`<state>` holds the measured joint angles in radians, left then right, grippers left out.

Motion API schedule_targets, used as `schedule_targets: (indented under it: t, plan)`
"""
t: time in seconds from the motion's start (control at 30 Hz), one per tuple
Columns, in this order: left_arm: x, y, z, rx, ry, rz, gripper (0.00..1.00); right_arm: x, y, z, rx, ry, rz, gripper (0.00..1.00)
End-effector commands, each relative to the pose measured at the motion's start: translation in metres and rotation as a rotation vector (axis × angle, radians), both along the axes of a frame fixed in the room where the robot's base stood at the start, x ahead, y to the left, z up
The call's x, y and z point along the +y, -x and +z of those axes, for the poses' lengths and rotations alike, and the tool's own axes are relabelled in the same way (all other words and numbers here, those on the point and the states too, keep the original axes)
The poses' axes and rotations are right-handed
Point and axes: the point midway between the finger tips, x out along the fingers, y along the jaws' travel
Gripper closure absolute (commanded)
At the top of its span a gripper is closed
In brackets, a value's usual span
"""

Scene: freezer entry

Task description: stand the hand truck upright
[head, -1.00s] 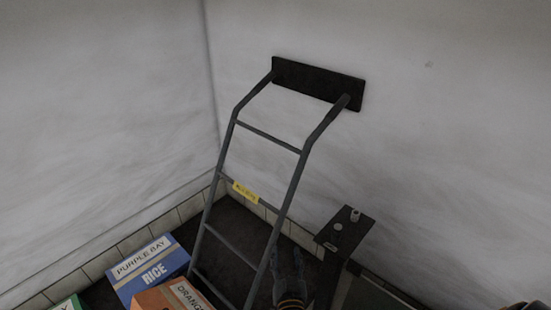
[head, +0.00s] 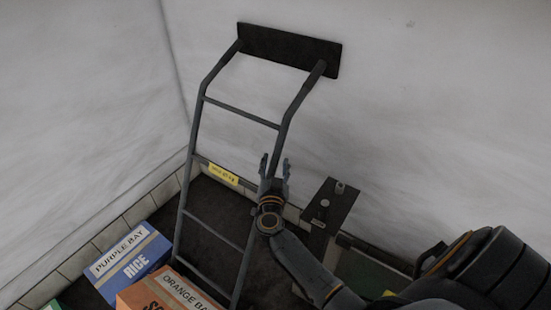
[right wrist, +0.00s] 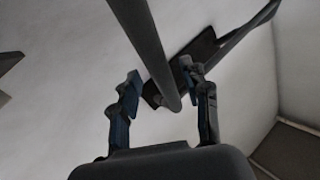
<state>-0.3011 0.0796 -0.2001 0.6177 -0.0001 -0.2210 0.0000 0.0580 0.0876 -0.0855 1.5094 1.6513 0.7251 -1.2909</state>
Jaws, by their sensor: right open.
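The hand truck (head: 241,112) is a grey ladder-like frame with a yellow label (head: 223,174) on a crossbar. It stands tilted in the corner, with a flat black plate (head: 288,50) at its upper end by the wall. My right gripper (head: 275,162) is open and empty at the frame's right rail, about level with the label. In the right wrist view a grey rail (right wrist: 150,50) runs between the two open fingers (right wrist: 160,76) in the picture; contact cannot be told. The frame's lower end is out of view. My left gripper is not in view.
A blue rice box (head: 130,262) and an orange box (head: 170,292) stand on the floor left of the frame's lower part. A dark panel with small round fittings (head: 330,205) is right of the frame. White walls meet behind.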

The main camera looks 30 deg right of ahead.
Motion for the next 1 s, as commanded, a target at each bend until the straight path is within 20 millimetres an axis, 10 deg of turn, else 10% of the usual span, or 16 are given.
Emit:
schedule_targets:
  t: [0.57,0.8,1.0]
  plan:
    - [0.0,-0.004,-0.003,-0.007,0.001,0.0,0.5,-0.018,-0.023,0.0,0.0,0.0,0.0,0.53]
    - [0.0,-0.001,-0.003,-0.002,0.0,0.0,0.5,-0.017,-0.023,0.0,0.0,0.0,0.0,1.0]
    - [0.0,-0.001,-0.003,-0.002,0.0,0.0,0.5,-0.017,-0.023,0.0,0.0,0.0,0.0,1.0]
